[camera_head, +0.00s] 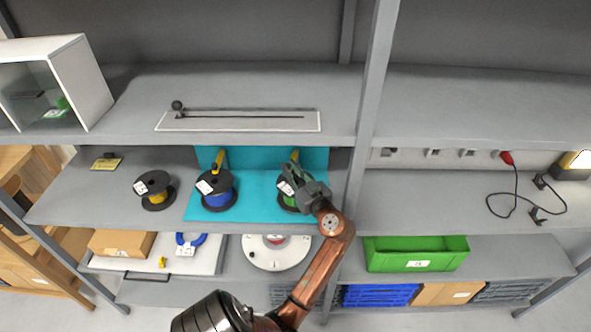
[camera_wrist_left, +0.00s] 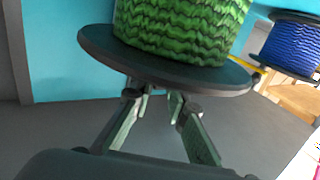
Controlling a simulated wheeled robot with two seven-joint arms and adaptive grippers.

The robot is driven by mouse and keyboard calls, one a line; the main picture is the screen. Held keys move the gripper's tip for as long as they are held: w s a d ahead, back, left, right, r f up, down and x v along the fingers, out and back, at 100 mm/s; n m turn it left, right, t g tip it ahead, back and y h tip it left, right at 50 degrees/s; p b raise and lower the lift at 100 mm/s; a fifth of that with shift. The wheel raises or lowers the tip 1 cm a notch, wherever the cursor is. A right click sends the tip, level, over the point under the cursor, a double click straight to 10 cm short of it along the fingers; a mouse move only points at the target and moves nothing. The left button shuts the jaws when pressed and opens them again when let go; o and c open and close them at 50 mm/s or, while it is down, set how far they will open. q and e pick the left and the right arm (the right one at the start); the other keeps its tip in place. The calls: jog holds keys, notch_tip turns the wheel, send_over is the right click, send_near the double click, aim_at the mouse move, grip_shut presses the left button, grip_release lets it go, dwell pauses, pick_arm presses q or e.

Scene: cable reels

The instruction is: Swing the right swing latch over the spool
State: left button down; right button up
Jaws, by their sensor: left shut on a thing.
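The right spool (camera_head: 291,202) carries green cable and stands on the teal panel, partly behind my left gripper. In the left wrist view its green winding (camera_wrist_left: 180,28) and dark flange (camera_wrist_left: 165,68) fill the top. The yellow right swing latch (camera_head: 294,156) shows just above my left gripper. My left gripper (camera_head: 292,176) is shut on the latch at the top of the spool. In the left wrist view its two fingers (camera_wrist_left: 155,97) run up to the flange, which hides their tips and the held part. My right gripper is not in view.
A blue spool (camera_head: 216,194) with its own yellow latch (camera_head: 220,157) stands to the left, and a yellow spool (camera_head: 154,192) stands farther left. A shelf upright (camera_head: 366,110) rises close to the right of my gripper. The upper shelf (camera_head: 335,95) overhangs behind.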

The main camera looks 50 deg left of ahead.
pick_arm(q)
jog(key=shift+r, duration=0.1)
jog(key=c, duration=1.9)
grip_release()
jog(key=shift+d, duration=0.15)
jog(key=d, duration=0.4)
jog(key=s+d, duration=0.1)
jog(key=d, duration=0.6)
jog(key=shift+s+d, duration=0.3)
jog(key=shift+s, duration=0.1)
